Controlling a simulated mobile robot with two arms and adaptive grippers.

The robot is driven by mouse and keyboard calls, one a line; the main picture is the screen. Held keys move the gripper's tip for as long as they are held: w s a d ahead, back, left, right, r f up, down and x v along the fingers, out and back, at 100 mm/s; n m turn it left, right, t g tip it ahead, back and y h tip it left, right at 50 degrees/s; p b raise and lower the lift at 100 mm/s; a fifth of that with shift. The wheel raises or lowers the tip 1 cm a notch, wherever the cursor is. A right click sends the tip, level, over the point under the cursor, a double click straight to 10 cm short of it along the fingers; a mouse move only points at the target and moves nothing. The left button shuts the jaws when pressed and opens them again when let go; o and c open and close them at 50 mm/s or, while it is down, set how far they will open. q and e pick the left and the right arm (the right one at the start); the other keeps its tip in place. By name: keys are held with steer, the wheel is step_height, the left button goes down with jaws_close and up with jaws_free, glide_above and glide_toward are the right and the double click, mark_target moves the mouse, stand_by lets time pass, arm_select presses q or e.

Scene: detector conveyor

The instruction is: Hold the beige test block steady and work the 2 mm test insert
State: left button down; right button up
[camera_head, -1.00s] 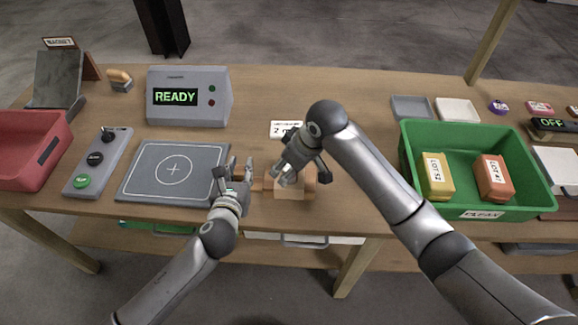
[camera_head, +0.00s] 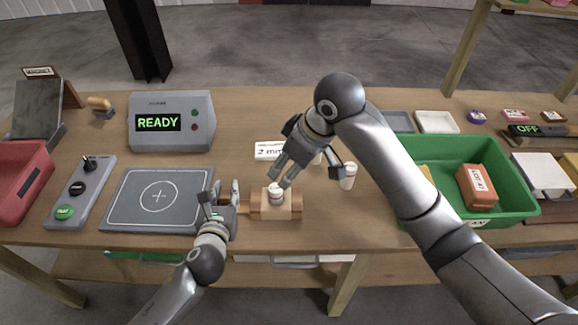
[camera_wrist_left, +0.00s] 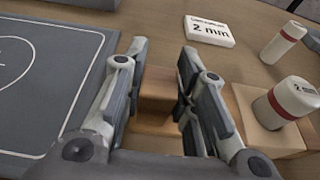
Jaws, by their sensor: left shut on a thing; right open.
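The beige test block (camera_head: 283,212) with brown ends lies on the table; it also shows in the left wrist view (camera_wrist_left: 262,137). My left gripper (camera_head: 222,197) is shut on the block's brown left end, which shows between its fingers in the left wrist view (camera_wrist_left: 158,100). My right gripper (camera_head: 284,180) is open, fingertips close above the insert; contact cannot be told.
A "2 mm" card (camera_head: 268,150) lies behind the block. Another white cylinder (camera_head: 347,178) stands to the right, and one is partly hidden behind my right gripper. A grey pad (camera_head: 130,215) lies left, a green bin (camera_head: 515,205) right. The detector (camera_head: 170,108) reads READY.

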arm_select(q)
steer(key=c, duration=1.1)
jaws_free()
